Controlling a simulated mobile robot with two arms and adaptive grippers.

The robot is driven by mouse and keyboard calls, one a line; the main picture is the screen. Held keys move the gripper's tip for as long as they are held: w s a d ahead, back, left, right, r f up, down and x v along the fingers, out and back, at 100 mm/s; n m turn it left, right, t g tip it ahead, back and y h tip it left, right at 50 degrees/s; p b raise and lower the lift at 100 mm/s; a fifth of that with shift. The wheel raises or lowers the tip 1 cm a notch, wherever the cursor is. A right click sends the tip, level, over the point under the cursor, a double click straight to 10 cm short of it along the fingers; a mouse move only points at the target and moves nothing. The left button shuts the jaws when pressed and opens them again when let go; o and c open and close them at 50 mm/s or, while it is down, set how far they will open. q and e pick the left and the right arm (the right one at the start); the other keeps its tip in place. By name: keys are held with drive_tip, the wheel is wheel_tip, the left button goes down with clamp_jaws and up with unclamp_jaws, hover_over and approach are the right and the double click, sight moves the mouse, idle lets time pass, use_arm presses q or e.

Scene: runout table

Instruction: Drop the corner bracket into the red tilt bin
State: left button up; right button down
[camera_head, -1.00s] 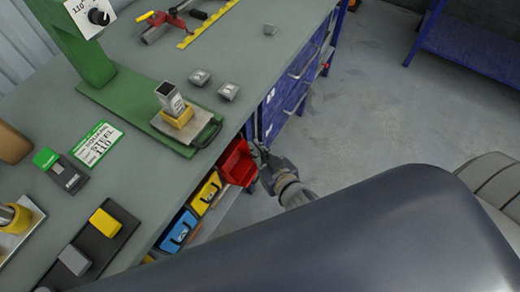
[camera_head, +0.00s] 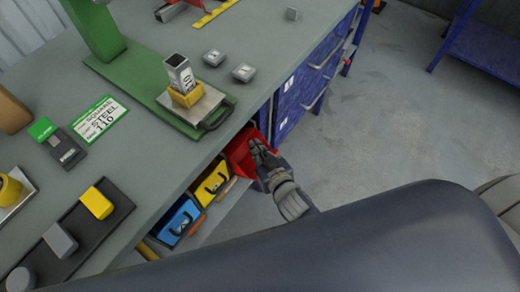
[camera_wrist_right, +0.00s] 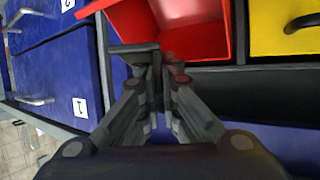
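The red tilt bin (camera_head: 238,150) hangs under the bench edge, at the end of a row of bins. In the right wrist view the red bin (camera_wrist_right: 190,30) shows its open inside just beyond my fingers. My right gripper (camera_head: 257,150) is at the bin's outer side, overlapping it in the head view. In the right wrist view the gripper (camera_wrist_right: 163,78) is nearly closed on a dark grey, L-shaped piece, which looks like the corner bracket (camera_wrist_right: 130,48). The bracket cannot be made out in the head view. My left gripper is not in view.
A yellow bin (camera_head: 212,183) and a blue bin (camera_head: 178,220) sit beside the red one. Blue drawers (camera_head: 300,95) with handles stand on its other side. The bench top (camera_head: 140,165) above holds a green stand with a square steel tube (camera_head: 180,75).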

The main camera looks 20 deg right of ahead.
drive_tip(key=shift+w+f, duration=0.1)
drive_tip(key=c, duration=1.7)
unclamp_jaws()
drive_tip(key=v, duration=1.2)
drive_tip(key=shift+f, duration=0.1)
